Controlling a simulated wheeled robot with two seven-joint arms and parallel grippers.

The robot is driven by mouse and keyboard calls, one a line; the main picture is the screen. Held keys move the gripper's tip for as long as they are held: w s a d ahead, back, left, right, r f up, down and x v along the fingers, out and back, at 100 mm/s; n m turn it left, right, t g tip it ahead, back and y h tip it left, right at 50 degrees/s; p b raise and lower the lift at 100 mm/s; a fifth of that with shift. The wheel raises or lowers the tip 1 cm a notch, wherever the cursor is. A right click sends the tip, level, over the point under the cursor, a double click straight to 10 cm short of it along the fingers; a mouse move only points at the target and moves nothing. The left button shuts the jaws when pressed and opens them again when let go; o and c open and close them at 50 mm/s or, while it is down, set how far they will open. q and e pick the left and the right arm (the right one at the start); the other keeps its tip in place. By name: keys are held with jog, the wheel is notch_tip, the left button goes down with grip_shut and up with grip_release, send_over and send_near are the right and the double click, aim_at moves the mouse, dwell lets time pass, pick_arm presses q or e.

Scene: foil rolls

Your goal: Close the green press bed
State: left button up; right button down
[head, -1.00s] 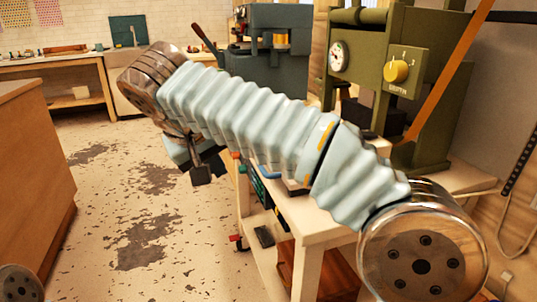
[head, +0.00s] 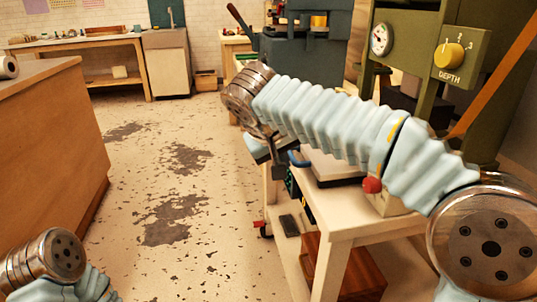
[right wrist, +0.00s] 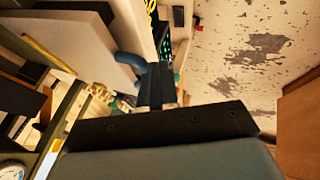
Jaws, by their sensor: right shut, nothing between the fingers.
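The olive-green press (head: 432,85) stands on the bench at the right of the head view, with a gauge and a yellow knob marked DEPTH. Its pale bed (head: 330,166) juts out toward the aisle side and is partly hidden behind my right arm. A blue handle (head: 299,159) is on the bed's outer end. In the right wrist view the bed (right wrist: 75,50) is at upper left with the blue handle (right wrist: 131,63). My right gripper (head: 279,170) is shut and empty, close beside the handle; its dark fingers (right wrist: 157,88) show there. I cannot tell whether they touch. My left gripper is out of view.
A red button (head: 372,185) is on the bench (head: 345,228) near the press. A blue-grey machine (head: 300,60) stands behind. A wooden counter (head: 45,150) is at left. The worn floor between is clear.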

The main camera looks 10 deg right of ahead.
jog(key=shift+w+d+f, duration=0.1)
jog(key=shift+d+f, duration=0.05)
jog(key=shift+d, duration=0.35)
jog(key=d, duration=1.3)
jog(key=shift+w, duration=0.25)
